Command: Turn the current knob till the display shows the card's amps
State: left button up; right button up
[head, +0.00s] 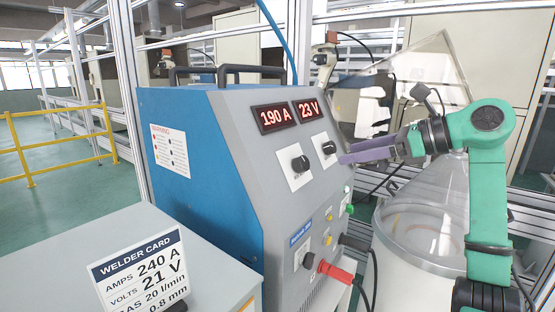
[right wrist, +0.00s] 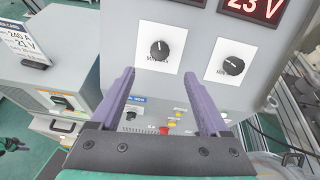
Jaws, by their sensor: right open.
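The welder (head: 225,150) is a blue and grey cabinet with a sloping front. Its red displays read 190 A (head: 274,117) and 23 V (head: 308,110). Below the amps display is the black left knob (head: 300,163), seemingly the current knob; the other knob (head: 328,147) is to its right. The welder card (head: 140,271) says 240 A and 21 V. My right gripper (head: 345,159) is open and empty, in front of the panel. In the right wrist view, the left knob (right wrist: 159,50) appears beyond and between the purple fingertips (right wrist: 159,75), apparently untouched. My left gripper is out of view.
The card stands on a grey cabinet top (head: 75,245) at the left. Lower on the welder are a red plug (head: 335,272), a green button (head: 349,209) and cables. A clear-topped round vessel (head: 425,235) stands at the right, below my right arm.

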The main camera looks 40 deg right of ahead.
aim_at(306, 164)
jog(key=p+x, duration=0.3)
jog(key=x, duration=0.2)
jog(key=p+x, duration=0.3)
jog(key=x, duration=0.2)
jog(key=shift+w+a+r, duration=0.1)
jog(key=shift+w+a, duration=0.05)
jog(key=shift+w, duration=0.2)
jog(key=shift+p+x, duration=0.35)
jog(key=shift+x, duration=0.75)
jog(key=shift+s+f, duration=0.1)
jog(key=shift+f, duration=0.15)
jog(key=shift+s, duration=0.1)
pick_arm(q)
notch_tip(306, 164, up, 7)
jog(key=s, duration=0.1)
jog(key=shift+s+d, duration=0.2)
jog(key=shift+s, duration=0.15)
pick_arm(e)
grip_shut()
